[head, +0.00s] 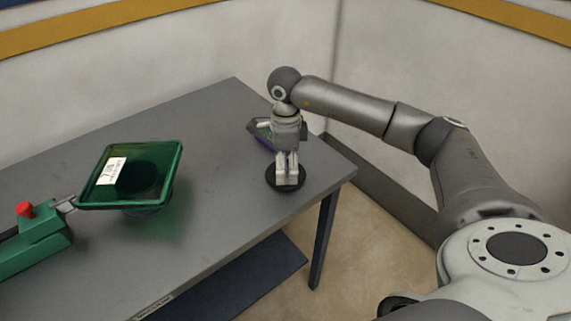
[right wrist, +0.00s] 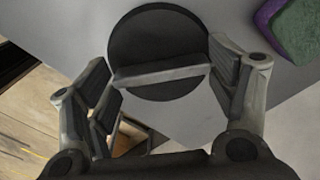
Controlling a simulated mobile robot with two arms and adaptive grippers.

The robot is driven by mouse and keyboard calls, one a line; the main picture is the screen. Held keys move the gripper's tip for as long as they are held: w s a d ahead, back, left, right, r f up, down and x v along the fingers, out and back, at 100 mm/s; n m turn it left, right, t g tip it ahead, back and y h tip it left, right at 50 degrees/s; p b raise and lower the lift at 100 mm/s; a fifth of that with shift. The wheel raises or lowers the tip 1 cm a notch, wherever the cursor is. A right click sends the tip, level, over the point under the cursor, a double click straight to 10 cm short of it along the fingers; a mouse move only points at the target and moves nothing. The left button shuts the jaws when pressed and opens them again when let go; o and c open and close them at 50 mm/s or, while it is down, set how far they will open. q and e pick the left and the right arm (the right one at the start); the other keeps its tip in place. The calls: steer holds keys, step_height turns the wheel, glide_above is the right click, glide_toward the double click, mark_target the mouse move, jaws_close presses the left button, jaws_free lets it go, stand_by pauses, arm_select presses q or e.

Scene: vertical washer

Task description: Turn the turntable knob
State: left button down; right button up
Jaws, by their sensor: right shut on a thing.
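The turntable knob (head: 272,180) is a dark round disc on the grey table near its right corner. In the right wrist view the knob (right wrist: 155,37) shows a raised straight grip bar across its round base. My right gripper (head: 287,181) points down over it. In the right wrist view the fingers of my right gripper (right wrist: 163,80) stand at the two ends of the bar, shut on it. The bar lies nearly level in that view. My left gripper is in neither view.
A green tray-shaped pan (head: 157,147) with a white label stands left on the table (head: 225,225). A green device with a red knob (head: 25,209) is at the far left. A purple and green item (right wrist: 294,27) lies just behind my right gripper. A wall stands behind.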

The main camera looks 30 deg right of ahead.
steer(key=shift+r, duration=0.1)
steer(key=o, duration=1)
step_height(320, 180, up, 12)
stand_by(0.4)
